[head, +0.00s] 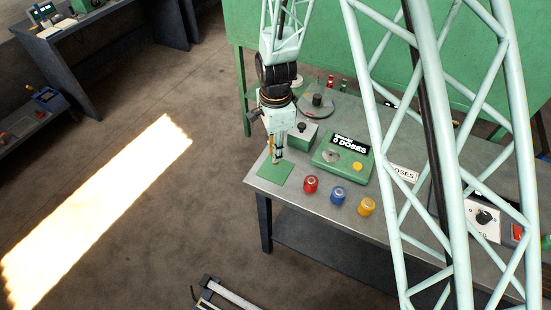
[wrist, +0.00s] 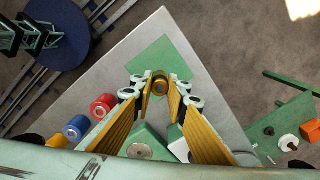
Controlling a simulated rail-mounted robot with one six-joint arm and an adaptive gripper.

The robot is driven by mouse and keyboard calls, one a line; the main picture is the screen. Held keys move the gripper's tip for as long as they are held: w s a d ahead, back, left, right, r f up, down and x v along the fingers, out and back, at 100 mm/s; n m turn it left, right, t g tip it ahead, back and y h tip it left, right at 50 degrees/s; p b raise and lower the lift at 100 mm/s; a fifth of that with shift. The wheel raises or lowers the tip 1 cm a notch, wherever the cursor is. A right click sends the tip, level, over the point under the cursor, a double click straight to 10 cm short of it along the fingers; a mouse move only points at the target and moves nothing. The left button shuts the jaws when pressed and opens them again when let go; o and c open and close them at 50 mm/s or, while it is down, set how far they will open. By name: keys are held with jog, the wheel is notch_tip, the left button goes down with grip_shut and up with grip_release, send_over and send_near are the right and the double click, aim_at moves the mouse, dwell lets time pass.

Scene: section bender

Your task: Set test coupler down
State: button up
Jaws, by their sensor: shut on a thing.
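My gripper (head: 277,159) points down at the near left corner of the grey table. In the wrist view its yellow-padded fingers (wrist: 159,90) close on a small brownish round coupler (wrist: 159,84) with a dark centre. The coupler shows end-on between the fingertips; it is too small to make out clearly in the head view. A flat green square (head: 268,173) lies on the table corner, just below the gripper, and also shows in the wrist view (wrist: 158,62). The coupler appears over the square's edge; I cannot tell whether it touches.
Red (head: 311,184), blue (head: 338,194) and yellow (head: 366,206) cylinders stand along the front edge, right of the square. A green "0 DOSES" box (head: 341,158) and a smaller green box (head: 301,136) stand behind. The table edge is close on the left.

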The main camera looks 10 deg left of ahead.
dwell(0.3)
jog(key=shift+f, duration=1.85)
jog(key=shift+f, duration=0.2)
jog(key=o, duration=0.9)
jog(key=shift+o, duration=0.2)
jog(key=shift+r, duration=0.2)
jog(key=shift+r, duration=6)
